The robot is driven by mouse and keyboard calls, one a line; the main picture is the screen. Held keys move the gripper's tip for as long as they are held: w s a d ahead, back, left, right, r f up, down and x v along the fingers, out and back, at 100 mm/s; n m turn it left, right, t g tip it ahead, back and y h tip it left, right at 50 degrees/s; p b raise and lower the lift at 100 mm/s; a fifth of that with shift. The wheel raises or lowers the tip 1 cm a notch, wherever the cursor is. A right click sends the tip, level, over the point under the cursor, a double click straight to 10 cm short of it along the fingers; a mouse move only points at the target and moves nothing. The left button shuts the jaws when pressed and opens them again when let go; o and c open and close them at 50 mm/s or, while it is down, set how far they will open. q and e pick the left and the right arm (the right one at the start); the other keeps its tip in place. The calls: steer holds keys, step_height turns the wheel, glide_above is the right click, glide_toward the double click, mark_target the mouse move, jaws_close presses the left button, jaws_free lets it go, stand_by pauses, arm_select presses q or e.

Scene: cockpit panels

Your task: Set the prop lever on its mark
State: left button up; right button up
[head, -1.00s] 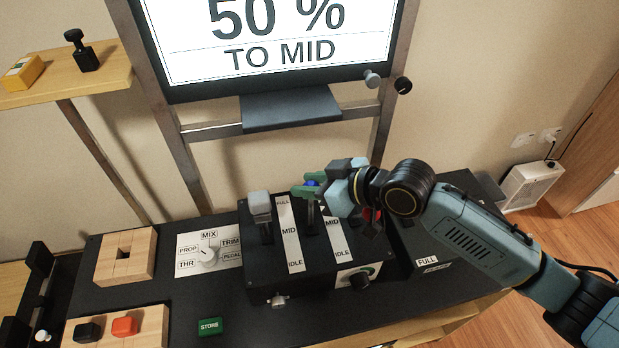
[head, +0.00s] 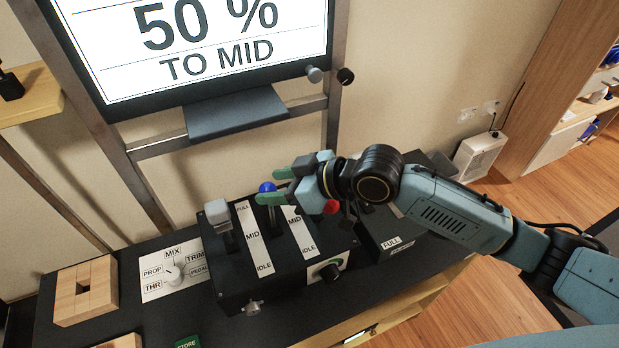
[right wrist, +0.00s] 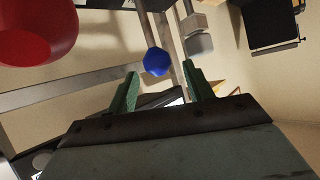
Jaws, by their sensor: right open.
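The prop lever, with a blue knob (head: 267,187), stands in the middle slot of the black lever box (head: 235,284), between strips marked FULL, MID and IDLE. Its knob is near MID-to-FULL height in the picture; its exact setting is hard to tell. My right gripper (head: 279,184) is open, its green fingers pointing left at the knob. In the right wrist view the blue knob (right wrist: 157,62) is just beyond the fingertips, between them in the picture and not gripped. The screen (head: 200,40) reads "50 % TO MID". My left gripper is out of view.
A grey-handled lever (head: 217,211) stands left of the blue one, and a red knob (head: 331,207) lies close under my right gripper. A selector card (head: 170,275), a wooden block (head: 85,290) and a green STORE button (head: 188,343) are at left. A grey shelf (head: 235,113) juts out above.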

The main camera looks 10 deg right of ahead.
steer(key=v, duration=1)
steer(key=shift+s+d, duration=0.2)
